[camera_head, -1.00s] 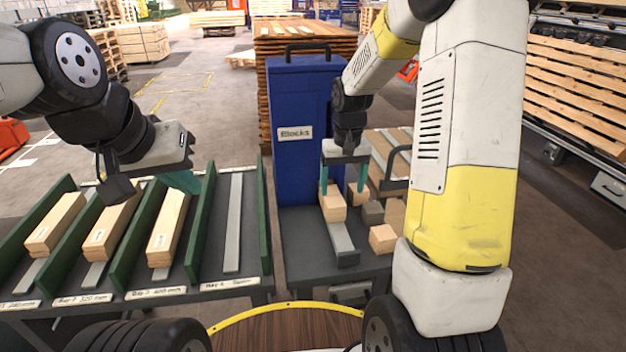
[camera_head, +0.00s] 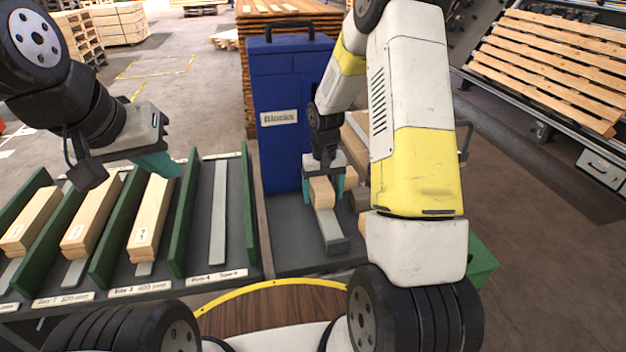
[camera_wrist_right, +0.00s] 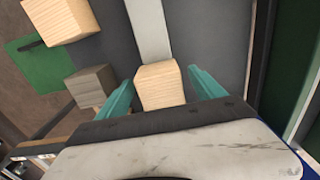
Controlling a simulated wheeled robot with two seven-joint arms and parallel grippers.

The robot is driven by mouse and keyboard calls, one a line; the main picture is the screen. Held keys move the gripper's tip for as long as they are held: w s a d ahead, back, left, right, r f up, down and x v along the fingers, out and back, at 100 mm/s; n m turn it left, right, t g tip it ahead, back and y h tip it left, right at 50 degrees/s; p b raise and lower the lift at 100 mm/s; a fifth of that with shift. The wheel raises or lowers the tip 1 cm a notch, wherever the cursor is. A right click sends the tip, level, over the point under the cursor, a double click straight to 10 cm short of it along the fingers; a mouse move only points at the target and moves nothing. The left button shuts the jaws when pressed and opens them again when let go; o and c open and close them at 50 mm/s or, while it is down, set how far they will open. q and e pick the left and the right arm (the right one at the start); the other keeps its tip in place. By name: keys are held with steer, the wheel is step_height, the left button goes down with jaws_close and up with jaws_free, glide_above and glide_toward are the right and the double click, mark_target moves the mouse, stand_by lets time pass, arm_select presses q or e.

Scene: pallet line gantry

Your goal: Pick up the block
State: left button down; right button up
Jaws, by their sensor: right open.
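A light wooden block (camera_head: 321,191) sits on a grey metal strip (camera_head: 329,228) on the dark bench top in front of the blue "Blocks" cabinet. In the right wrist view the block (camera_wrist_right: 160,86) lies between the two teal fingers. My right gripper (camera_head: 323,187) is open, with a finger on each side of the block; a gap shows beside it in the wrist view. My left gripper (camera_head: 158,163) hangs over the third bay, near the top of its plank stack. Whether its fingers are open is unclear.
A greyish block (camera_wrist_right: 92,86) and another pale block (camera_wrist_right: 62,20) lie beside the strip, mostly hidden by my right arm in the head view. The blue cabinet (camera_head: 285,125) stands close behind. Green dividers (camera_head: 183,225) separate the plank bays; the rightmost bay holds no planks.

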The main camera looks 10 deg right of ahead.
steer(key=shift+c, duration=0.2)
steer(key=c, duration=1.5)
steer(key=shift+o, duration=0.2)
